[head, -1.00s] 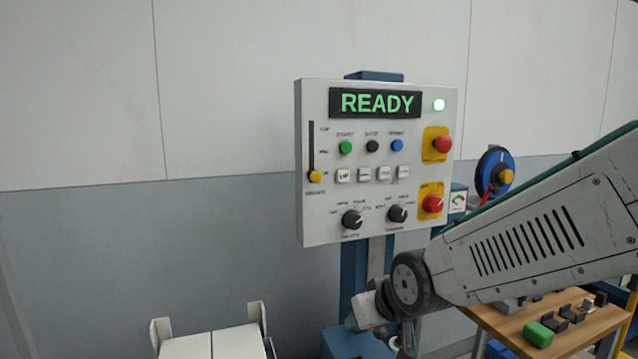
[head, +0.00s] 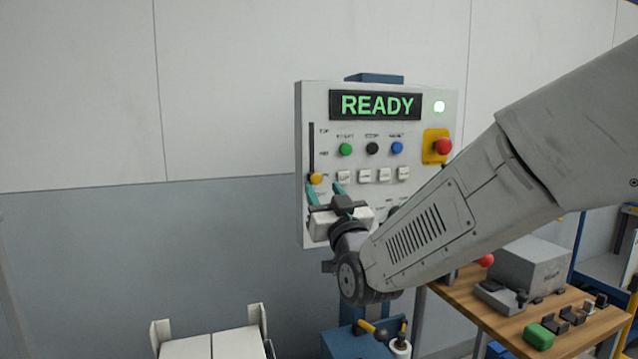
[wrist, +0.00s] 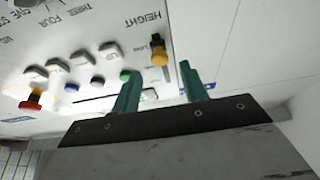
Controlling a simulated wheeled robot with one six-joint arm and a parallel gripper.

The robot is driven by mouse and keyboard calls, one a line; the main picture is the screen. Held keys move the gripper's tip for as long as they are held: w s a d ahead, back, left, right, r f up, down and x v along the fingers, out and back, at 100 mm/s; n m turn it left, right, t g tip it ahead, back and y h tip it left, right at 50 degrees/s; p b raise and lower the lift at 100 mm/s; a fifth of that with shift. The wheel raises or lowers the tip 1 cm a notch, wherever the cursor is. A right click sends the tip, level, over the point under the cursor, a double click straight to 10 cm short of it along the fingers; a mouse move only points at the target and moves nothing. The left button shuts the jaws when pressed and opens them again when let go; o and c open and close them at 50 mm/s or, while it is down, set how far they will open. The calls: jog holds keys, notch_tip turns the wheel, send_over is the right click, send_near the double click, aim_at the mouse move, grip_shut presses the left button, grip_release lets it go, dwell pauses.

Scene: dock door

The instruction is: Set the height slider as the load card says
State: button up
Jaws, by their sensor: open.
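The height slider's yellow knob (head: 315,179) sits at the bottom end of the dark vertical slot (head: 311,145) at the left of the panel (head: 303,215). TOP and MID labels stand beside the slot. My gripper (head: 323,187) is open, with its green fingers pointing at the panel just below and right of the knob. In the wrist view the knob (wrist: 159,56) appears just beyond the gap between the open fingers (wrist: 156,68), beside the word HEIGHT. I cannot tell whether a finger touches it. No load card is readable in these frames.
Green, black and blue buttons, white keys and a red stop button (head: 443,146) lie right of the slider. My arm hides the lower right of the panel. A wooden bench (head: 505,325) stands right.

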aim_at(317, 179)
jog(key=shift+x, duration=2.15)
grip_shut()
notch_tip(317, 179, up, 5)
grip_release()
